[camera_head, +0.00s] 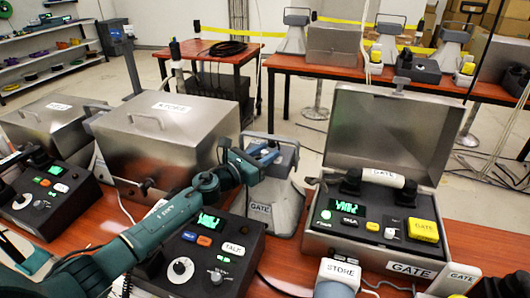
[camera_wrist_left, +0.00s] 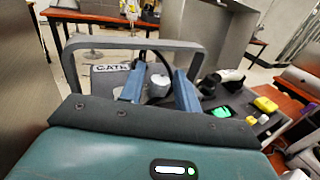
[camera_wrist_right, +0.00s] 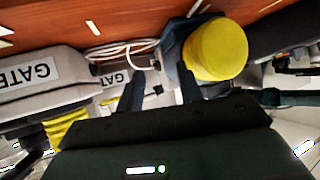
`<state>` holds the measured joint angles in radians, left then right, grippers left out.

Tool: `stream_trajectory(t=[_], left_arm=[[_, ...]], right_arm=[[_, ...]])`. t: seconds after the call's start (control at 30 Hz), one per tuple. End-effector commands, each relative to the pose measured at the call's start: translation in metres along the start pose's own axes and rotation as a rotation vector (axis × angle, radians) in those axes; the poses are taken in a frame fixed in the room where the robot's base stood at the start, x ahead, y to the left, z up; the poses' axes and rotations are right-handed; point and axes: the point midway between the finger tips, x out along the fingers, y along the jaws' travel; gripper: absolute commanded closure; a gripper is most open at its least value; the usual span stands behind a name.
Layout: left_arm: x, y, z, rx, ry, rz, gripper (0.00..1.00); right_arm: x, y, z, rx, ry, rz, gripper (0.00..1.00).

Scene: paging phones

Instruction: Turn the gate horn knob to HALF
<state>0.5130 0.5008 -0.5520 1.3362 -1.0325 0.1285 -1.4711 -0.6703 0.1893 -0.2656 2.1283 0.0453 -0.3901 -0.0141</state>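The gate horn (camera_head: 282,205) is a grey horn with a carry handle and a GATE label, standing between the STORE phone and the GATE phone. It also shows in the left wrist view, with its GATE label (camera_wrist_left: 108,69) and a pale round knob (camera_wrist_left: 158,86). The knob's setting is not legible. My left gripper (camera_head: 267,157) is over the top of the horn. In the left wrist view its two blue fingers (camera_wrist_left: 159,68) are apart, on either side of the knob; contact cannot be told. My right gripper (camera_wrist_right: 161,74) is open, with nothing between its fingers.
The GATE phone (camera_head: 318,239) has its lid raised at the right. The STORE phone (camera_head: 250,232) is at front centre. A yellow-capped cylinder (camera_wrist_right: 215,50) is close to my right gripper's finger. A back table (camera_head: 300,64) holds more horns.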

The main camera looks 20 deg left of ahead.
Motion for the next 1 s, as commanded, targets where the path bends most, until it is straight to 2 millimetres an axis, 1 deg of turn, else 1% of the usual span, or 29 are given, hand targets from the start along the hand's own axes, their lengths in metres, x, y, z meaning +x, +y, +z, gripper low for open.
stream_trajectory(t=[0.03,0.3,0.4,0.57,0.73,0.9,1.0], left_arm=[[0.000,0.000,0.000,0.000,0.000,0.000,0.72],[0.000,0.000,0.000,0.000,0.000,0.000,0.94],[0.000,0.000,0.000,0.000,0.000,0.000,1.00],[0.000,0.000,0.001,0.000,-0.001,0.004,1.00],[0.000,-0.001,0.003,-0.002,0.000,0.042,1.00],[0.000,-0.001,0.005,-0.002,0.002,0.136,1.00],[0.000,-0.002,0.005,-0.003,0.005,0.211,1.00]], right_arm=[[0.000,0.000,0.000,0.001,0.000,0.000,0.64],[0.000,-0.001,0.000,0.008,0.001,0.001,0.64],[0.000,-0.002,0.000,0.010,0.001,0.001,0.64],[0.000,-0.002,-0.001,0.012,0.001,0.001,0.64],[-0.004,-0.002,-0.007,0.003,0.000,0.005,0.64],[-0.010,-0.001,-0.014,-0.006,-0.011,0.009,0.64],[-0.012,0.002,-0.011,-0.006,-0.035,0.016,0.64]])
